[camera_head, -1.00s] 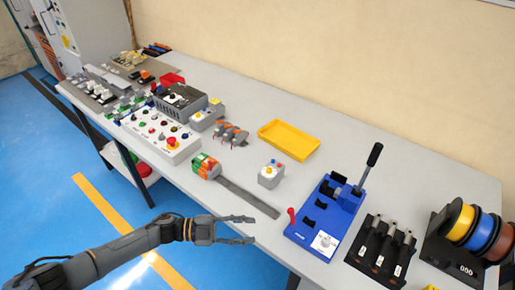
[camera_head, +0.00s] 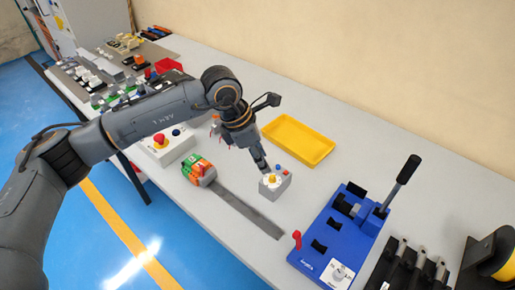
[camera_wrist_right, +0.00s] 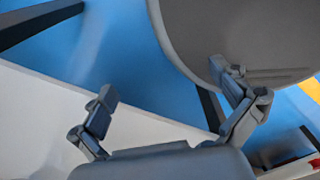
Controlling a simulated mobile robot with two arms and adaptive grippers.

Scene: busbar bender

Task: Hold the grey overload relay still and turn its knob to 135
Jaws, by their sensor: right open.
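The grey overload relay (camera_head: 279,191) stands on the table in the head view. It is a small box with a yellow knob (camera_head: 272,180) and blue and red buttons on top. My left gripper (camera_head: 264,169) points down at it from the upper left, fingertips at or just above its far-left edge. I cannot tell whether they touch it or how far apart they are. The knob's dial marks are too small to read. My right gripper (camera_wrist_right: 163,82) shows only in the right wrist view, open with nothing between its fingers.
A grey rail with orange and green blocks (camera_head: 198,171) lies left of the relay. A yellow tray (camera_head: 298,142) is behind it. A blue bender (camera_head: 345,235) with a tall lever stands to the right. A control box with a red button (camera_head: 168,148) is partly behind my left arm.

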